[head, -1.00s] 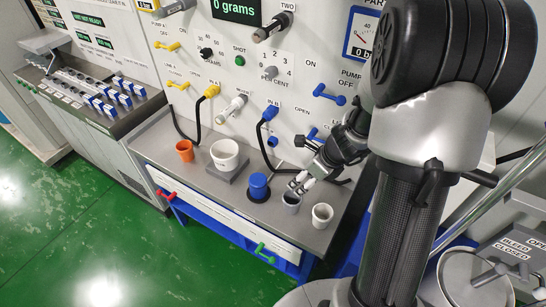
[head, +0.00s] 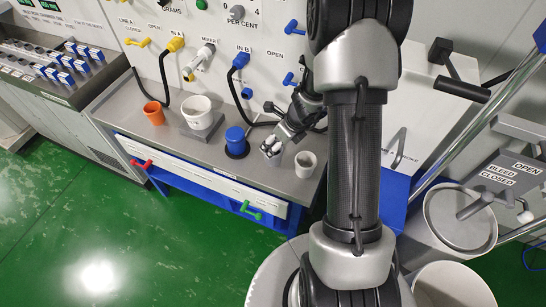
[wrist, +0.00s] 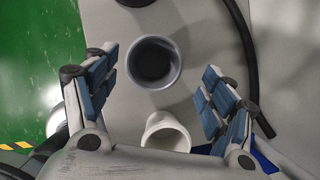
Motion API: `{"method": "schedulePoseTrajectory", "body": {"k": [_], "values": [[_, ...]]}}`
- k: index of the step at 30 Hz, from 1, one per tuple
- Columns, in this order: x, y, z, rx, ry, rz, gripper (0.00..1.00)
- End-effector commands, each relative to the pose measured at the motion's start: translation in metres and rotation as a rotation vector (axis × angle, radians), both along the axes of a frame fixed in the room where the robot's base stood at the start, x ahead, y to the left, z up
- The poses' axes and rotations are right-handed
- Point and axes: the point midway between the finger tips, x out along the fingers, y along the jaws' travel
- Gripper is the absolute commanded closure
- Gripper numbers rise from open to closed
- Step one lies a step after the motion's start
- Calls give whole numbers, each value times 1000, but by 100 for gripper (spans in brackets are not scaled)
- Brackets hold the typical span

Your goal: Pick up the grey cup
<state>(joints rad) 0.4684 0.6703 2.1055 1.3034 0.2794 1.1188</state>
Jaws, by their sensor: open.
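The grey cup (wrist: 154,62) stands upright on the grey bench top and looks empty, with a dark inside. In the wrist view it lies between and slightly ahead of the fingertips of my gripper (wrist: 159,76). My gripper is open, with a blue-padded finger on each side and a visible gap to the cup on both sides. I cannot tell the exact height of the fingertips against the rim.
A white cup (wrist: 167,135) stands close behind the grey cup, near my gripper's palm. A blue container (head: 236,141) is to the left. An orange cup (head: 154,113) and a white tub (head: 198,111) stand further left. A black hose (wrist: 243,60) curves on the right.

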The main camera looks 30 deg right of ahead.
Motion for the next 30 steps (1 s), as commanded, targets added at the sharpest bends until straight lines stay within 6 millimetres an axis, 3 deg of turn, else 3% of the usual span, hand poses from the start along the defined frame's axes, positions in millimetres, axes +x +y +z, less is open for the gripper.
{"method": "schedulePoseTrajectory", "body": {"k": [10, 19, 30], "values": [[12, 11, -44, 1, 1, 2, 24], [14, 12, -47, 1, 0, 1, 24], [14, 12, -47, 0, 1, 1, 49]]}}
